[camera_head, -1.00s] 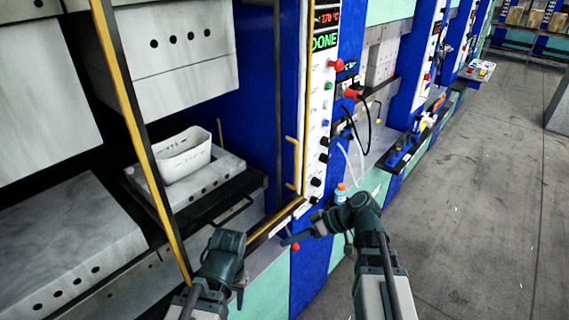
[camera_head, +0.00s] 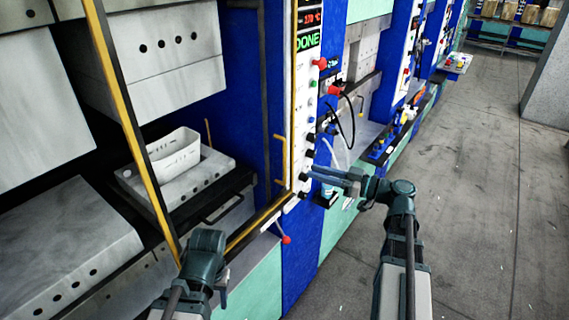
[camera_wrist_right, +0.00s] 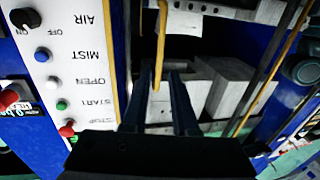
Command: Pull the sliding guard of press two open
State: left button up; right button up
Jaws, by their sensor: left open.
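The guard of the nearest press has a yellow and black frame (camera_head: 131,125) around the press front. I cannot tell whether a clear panel fills it. Its yellow handle (camera_head: 281,160) stands upright by the right edge, beside the control strip. In the right wrist view a yellow bar (camera_wrist_right: 161,42) lies ahead of the fingers. My right gripper (camera_head: 320,175) is to the right of the handle, in front of the control strip, its fingers apart with nothing between them; they also show in the wrist view (camera_wrist_right: 165,95). My left gripper (camera_head: 213,285) is low by the guard's lower left corner, mostly hidden.
A white tub (camera_head: 174,155) stands on the lower platen inside the press. The control strip (camera_head: 306,110) with buttons and a DONE display is beside the guard. A red-knobbed lever (camera_head: 286,239) sticks out below. Open floor (camera_head: 480,200) is at right.

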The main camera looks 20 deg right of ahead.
send_over(285, 183)
jog(key=shift+w, duration=0.35)
grip_shut()
dwell(1.5)
